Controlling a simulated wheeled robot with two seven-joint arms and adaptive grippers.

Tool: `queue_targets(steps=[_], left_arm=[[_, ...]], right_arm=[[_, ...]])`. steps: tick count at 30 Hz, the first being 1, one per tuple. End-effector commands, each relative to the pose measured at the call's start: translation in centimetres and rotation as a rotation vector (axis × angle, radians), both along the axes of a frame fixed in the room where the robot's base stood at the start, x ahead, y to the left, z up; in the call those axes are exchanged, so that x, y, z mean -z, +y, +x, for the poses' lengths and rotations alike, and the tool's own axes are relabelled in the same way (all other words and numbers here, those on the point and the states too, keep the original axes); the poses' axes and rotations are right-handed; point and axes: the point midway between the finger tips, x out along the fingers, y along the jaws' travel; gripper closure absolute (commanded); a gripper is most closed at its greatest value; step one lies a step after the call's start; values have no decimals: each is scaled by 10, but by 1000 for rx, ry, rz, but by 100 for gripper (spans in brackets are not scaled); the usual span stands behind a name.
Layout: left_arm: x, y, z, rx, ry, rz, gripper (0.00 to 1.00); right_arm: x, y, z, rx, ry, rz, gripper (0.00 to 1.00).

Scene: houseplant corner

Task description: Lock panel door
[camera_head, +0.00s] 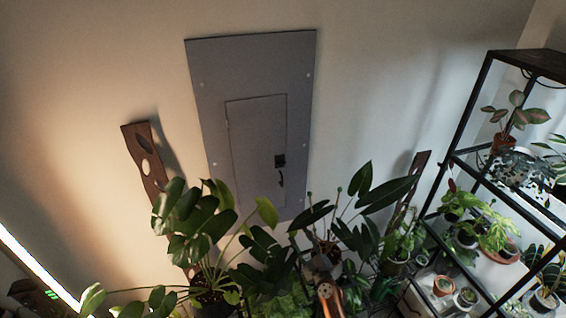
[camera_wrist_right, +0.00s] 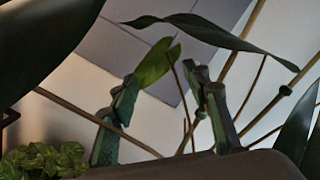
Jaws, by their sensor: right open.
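The grey electrical panel (camera_head: 207,90) is fixed to the wall in the head view. Its inner door (camera_head: 255,130) looks closed, flush with the frame. A small black latch (camera_head: 280,160) sits at the door's right edge, with a dark piece, perhaps a key, hanging below it. My right gripper (camera_head: 318,264) is below the panel among the leaves, partly hidden and apart from the latch. In the right wrist view its two green-grey fingers (camera_wrist_right: 165,95) stand apart with nothing held; leaves and stems cross around them. Part of the grey panel (camera_wrist_right: 150,55) shows behind. My left gripper is not in view.
Large leafy plants (camera_head: 205,225) crowd the space below and before the panel. A black shelf rack (camera_head: 470,110) with potted plants stands at the right. A brown perforated board (camera_head: 147,165) leans on the wall at left. The wall around the panel's upper part is clear.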

Motion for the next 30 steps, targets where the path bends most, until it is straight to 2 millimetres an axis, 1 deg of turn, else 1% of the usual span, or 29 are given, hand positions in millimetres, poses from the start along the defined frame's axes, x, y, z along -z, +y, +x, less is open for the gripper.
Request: queue_targets(steps=[1, 2, 3, 6, 9, 13, 17, 24, 30], left_arm=[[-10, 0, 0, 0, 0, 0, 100], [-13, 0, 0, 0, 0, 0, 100], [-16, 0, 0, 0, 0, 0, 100], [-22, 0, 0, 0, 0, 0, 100], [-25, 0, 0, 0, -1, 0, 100], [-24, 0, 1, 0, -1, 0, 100], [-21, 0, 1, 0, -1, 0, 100], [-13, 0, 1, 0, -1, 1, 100], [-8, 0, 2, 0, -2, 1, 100]], right_arm=[[-57, 13, 17, -3, -23, 166, 56], [-82, 18, 23, -6, -29, 261, 56], [-113, 24, 30, -15, -33, 380, 56], [-172, 36, 42, -46, -35, 618, 56], [-208, 43, 47, -74, -31, 767, 56], [-225, 47, 54, -91, -26, 841, 56], [-231, 52, 67, -91, -27, 844, 56], [-244, 62, 99, -91, -27, 841, 56], [-250, 66, 115, -90, -26, 840, 56]])
